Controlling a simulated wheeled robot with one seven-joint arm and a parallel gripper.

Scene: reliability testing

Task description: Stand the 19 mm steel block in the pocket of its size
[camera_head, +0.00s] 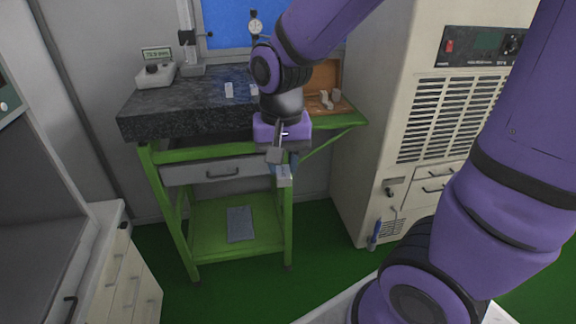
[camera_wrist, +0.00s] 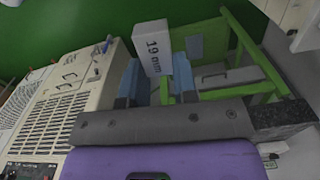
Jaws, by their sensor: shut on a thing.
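The steel block marked "19 mm" (camera_wrist: 153,45) is between the two blue-padded fingers of my gripper (camera_wrist: 158,78) in the wrist view, its label facing the camera. In the head view my gripper (camera_head: 280,166) hangs in front of the granite-topped green bench, below the top's level. The block's pale end (camera_head: 285,177) shows at the fingertips there. An open wooden case (camera_head: 326,75) stands at the bench's right end, partly behind my arm. Its pockets and their sizes cannot be made out.
Two small pale blocks stand on the granite top (camera_head: 190,105); two more pale pieces (camera_head: 325,99) are at the case. A display unit (camera_head: 155,75) and dial gauge (camera_head: 255,27) stand behind. A beige cabinet (camera_head: 405,130) is close on the right. The floor before the bench is clear.

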